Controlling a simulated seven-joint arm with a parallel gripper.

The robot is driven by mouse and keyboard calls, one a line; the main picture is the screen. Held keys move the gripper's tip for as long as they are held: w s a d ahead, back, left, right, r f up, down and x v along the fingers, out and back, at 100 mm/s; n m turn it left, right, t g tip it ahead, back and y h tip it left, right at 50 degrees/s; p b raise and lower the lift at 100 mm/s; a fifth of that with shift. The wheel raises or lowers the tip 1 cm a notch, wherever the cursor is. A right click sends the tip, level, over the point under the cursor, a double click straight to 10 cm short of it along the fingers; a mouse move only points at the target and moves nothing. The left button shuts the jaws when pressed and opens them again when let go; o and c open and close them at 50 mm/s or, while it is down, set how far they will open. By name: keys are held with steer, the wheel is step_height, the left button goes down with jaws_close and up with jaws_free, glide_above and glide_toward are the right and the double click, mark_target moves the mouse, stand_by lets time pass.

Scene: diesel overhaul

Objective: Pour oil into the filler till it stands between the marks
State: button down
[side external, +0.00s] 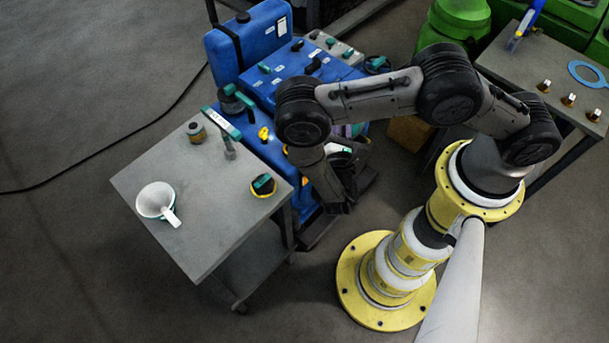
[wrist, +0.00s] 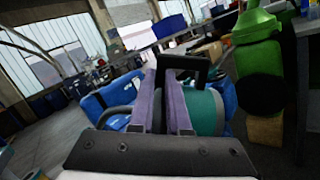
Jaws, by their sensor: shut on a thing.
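In the wrist view, my gripper (wrist: 178,95) has its two purple fingers shut on the black handle (wrist: 180,64) of a teal, rounded container (wrist: 206,112). I cannot see any oil or a level in it. In the side external view, my gripper is at the near right side of the blue engine (side external: 268,78), largely hidden by my own arm. The engine has several teal and black caps on top and a yellow loop handle (side external: 264,134) on its near side. I cannot tell which fitting is the filler, and no level marks are readable.
A grey bench (side external: 190,245) stands left of my arm. It carries a white funnel-like vessel (side external: 154,199), a small tin (side external: 196,132) and a yellow-rimmed round part (side external: 263,186). A second bench (side external: 550,65) and green machinery (side external: 458,20) stand at the right. A cable crosses the floor.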

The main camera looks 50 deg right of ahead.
steer(key=shift+w+a+r+n+t, duration=0.25)
steer(key=shift+w+a+n, duration=0.15)
steer(key=shift+n, duration=0.45)
steer(key=shift+w+a+r+n+t, duration=0.1)
steer(key=shift+w+a+n+t, duration=0.25)
steer(key=shift+n, duration=0.5)
stand_by(6.3)
